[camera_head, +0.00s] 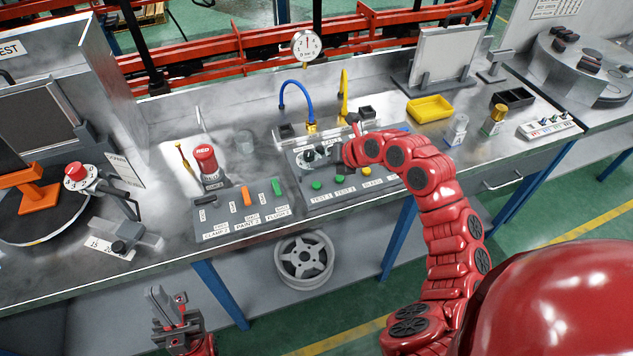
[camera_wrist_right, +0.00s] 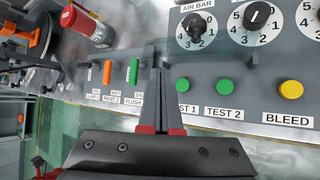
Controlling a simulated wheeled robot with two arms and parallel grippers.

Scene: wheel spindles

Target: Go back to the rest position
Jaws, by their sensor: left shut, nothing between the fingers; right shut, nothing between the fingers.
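My left gripper (camera_head: 163,300) hangs in front of the bench at the lower left, shut and empty. My right arm (camera_head: 440,190) reaches across the bench to the control panel with the dials. Its wrist partly covers that panel in the head view. In the right wrist view my right gripper (camera_wrist_right: 161,78) is shut and empty. Its fingers point over the panel area between the green FLUSH lever (camera_wrist_right: 132,70) and the green TEST 1 button (camera_wrist_right: 182,85). I cannot tell whether the fingertips touch the surface.
The lever panel (camera_head: 240,212), a red bottle (camera_head: 206,160) and an upright gauge (camera_head: 306,45) stand near the right arm. A wheel rim (camera_head: 304,258) sits below the bench. The floor before the bench is clear.

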